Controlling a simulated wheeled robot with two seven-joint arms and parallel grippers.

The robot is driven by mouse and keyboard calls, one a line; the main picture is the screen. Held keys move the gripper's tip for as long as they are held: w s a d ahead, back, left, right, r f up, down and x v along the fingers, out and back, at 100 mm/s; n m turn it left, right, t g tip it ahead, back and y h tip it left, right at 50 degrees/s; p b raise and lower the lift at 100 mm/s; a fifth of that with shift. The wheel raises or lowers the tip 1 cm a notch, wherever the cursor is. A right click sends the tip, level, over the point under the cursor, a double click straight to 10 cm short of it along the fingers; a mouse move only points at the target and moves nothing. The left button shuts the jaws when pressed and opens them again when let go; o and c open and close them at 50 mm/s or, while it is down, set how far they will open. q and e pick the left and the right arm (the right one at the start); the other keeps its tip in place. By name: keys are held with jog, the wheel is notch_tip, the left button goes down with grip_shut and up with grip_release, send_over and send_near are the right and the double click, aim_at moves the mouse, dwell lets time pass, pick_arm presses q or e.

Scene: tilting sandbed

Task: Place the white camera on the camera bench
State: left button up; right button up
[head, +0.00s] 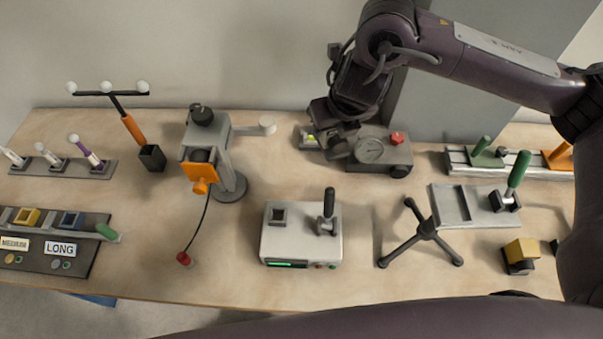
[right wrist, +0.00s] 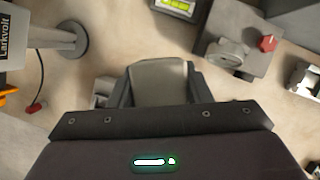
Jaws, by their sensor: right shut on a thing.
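My right gripper (head: 335,128) is over the back middle of the table, left of the gauge box. In the right wrist view its fingers (right wrist: 160,90) are shut on a pale grey block (right wrist: 160,80). The block may be the white camera, but only its plain face shows. It is hidden by the gripper in the head view. I cannot tell for certain which thing is the camera bench. My left gripper is not in view.
The gauge box (head: 372,152) with a red knob is close beside the right gripper. A grey-and-orange device on a stand (head: 229,187) is to its left. A white box (head: 300,245) with a black lever stands in front. A tripod (head: 427,230) stands right of it.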

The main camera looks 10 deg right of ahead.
jog(key=shift+s+d+f+b, duration=0.1)
jog(key=shift+f+b, duration=0.75)
jog(key=shift+f, duration=3.9)
jog(key=shift+s+f+b, duration=0.1)
jog(key=shift+f+b, duration=0.7)
jog(key=shift+f, duration=3.9)
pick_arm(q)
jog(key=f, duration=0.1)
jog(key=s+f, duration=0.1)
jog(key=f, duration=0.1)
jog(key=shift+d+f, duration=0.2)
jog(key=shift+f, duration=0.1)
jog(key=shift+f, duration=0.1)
pick_arm(e)
jog(key=o, duration=1.3)
jog(key=shift+f, duration=0.1)
